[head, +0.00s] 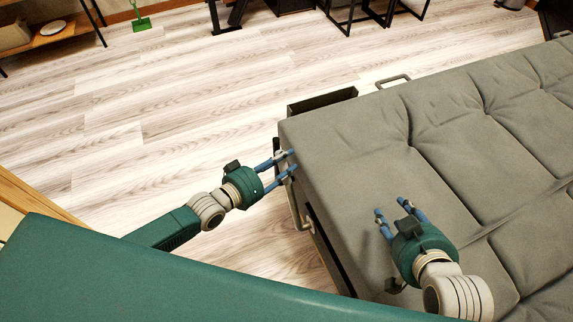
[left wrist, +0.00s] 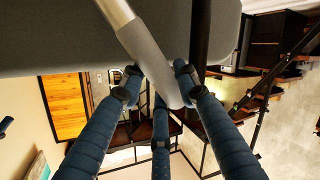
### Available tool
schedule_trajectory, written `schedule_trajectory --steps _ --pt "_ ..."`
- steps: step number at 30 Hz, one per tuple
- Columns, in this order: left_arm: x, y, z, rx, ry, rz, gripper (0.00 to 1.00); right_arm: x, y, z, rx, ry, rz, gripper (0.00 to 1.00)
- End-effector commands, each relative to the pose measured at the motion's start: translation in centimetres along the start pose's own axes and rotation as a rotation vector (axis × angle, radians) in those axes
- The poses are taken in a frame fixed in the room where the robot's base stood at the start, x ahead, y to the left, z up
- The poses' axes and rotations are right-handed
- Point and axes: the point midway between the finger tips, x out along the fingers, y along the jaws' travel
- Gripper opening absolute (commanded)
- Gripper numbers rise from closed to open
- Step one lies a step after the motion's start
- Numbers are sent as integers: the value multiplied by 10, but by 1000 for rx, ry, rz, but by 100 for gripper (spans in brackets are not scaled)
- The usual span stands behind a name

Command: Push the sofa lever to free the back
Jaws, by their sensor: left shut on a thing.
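The grey sofa (head: 350,145) fills the right of the head view, its cushioned surface lying flat. In the left wrist view, the sofa lever (left wrist: 122,18) is a metal rod with a grey grip (left wrist: 152,60). My left gripper (head: 284,167) is at the sofa's left side, its blue fingers closed around that grip; they also show in the left wrist view (left wrist: 158,88). In the head view the fingers partly hide the lever. My right gripper (head: 390,212) is above the cushion with its fingers apart and nothing between them.
A dark box-like part (head: 322,100) and a metal loop (head: 393,81) stick out along the sofa's far edge. Light wooden floor (head: 180,110) lies clear left of the sofa. A wooden shelf (head: 45,38) stands at the upper left, with a green dustpan (head: 141,24) nearby.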

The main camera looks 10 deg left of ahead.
Motion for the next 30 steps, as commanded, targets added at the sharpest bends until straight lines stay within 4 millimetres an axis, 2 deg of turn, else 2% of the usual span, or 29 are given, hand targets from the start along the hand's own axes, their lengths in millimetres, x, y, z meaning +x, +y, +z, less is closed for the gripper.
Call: schedule_trajectory --steps 13,14,15,17,26,30 --pt "1 -4 0 -7 -5 -2 0 1 -1 -5 0 19 -1 40" --pt "1 -3 0 -7 -5 -2 33 1 -1 -5 0 19 -1 40" --pt "1 -3 0 -7 -5 -2 41 1 0 -5 0 19 -1 40" --pt "1 -3 0 -7 -5 -2 51 1 0 -5 0 19 -1 40" --pt "0 -4 -1 -7 -4 -2 51 1 -1 -5 0 19 -2 40" --pt "-9 -4 0 -8 -4 -2 51 0 -1 -5 0 19 -2 40"
